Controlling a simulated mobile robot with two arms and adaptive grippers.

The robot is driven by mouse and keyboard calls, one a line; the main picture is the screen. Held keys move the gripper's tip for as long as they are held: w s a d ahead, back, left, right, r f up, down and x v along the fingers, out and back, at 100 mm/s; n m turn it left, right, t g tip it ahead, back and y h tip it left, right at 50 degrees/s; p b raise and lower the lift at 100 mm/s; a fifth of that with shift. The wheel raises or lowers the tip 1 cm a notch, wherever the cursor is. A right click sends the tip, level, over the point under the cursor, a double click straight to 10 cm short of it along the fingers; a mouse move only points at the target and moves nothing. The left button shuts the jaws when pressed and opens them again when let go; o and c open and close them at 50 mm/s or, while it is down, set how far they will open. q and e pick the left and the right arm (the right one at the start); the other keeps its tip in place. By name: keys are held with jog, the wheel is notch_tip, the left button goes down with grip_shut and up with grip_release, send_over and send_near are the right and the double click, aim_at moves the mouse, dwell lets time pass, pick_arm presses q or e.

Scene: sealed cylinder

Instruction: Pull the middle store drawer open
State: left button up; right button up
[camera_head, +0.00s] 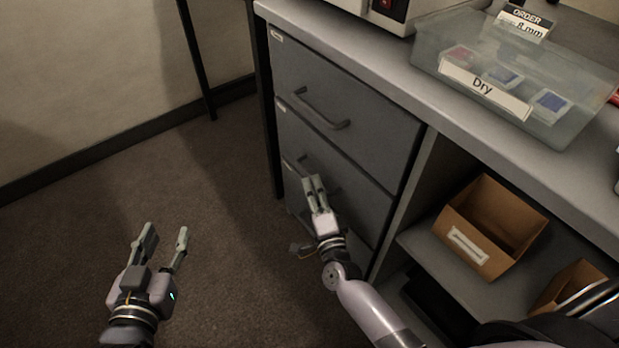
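The grey drawer unit stands under the worktop. Its middle store drawer (362,190) sits below the top drawer (375,118) and looks flush with the cabinet front. The middle drawer's bar handle (298,165) is partly hidden by my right gripper (314,180). The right gripper's fingertips are at the handle, with the fingers close together; whether they are shut on it I cannot tell. My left gripper (166,235) is open and empty over the carpet, to the left and away from the drawers.
The worktop (400,75) overhangs the drawers and carries a clear "Dry" box (445,45). Right of the drawers is an open shelf with a cardboard bin (490,225).

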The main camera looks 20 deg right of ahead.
aim_at(310, 175)
jog(key=shift+w+d+r+b, duration=0.1)
jog(key=shift+w+b, duration=0.1)
jog(key=shift+w, duration=1)
jog(key=shift+w+r+b, duration=0.1)
jog(key=shift+w+b, duration=0.05)
jog(key=shift+w, duration=1)
pick_arm(q)
jog(key=r+t, duration=0.1)
jog(key=r, duration=0.1)
jog(key=w+d+r+t+h, duration=0.1)
jog(key=r, duration=0.1)
jog(key=shift+t, duration=0.3)
pick_arm(e)
grip_shut()
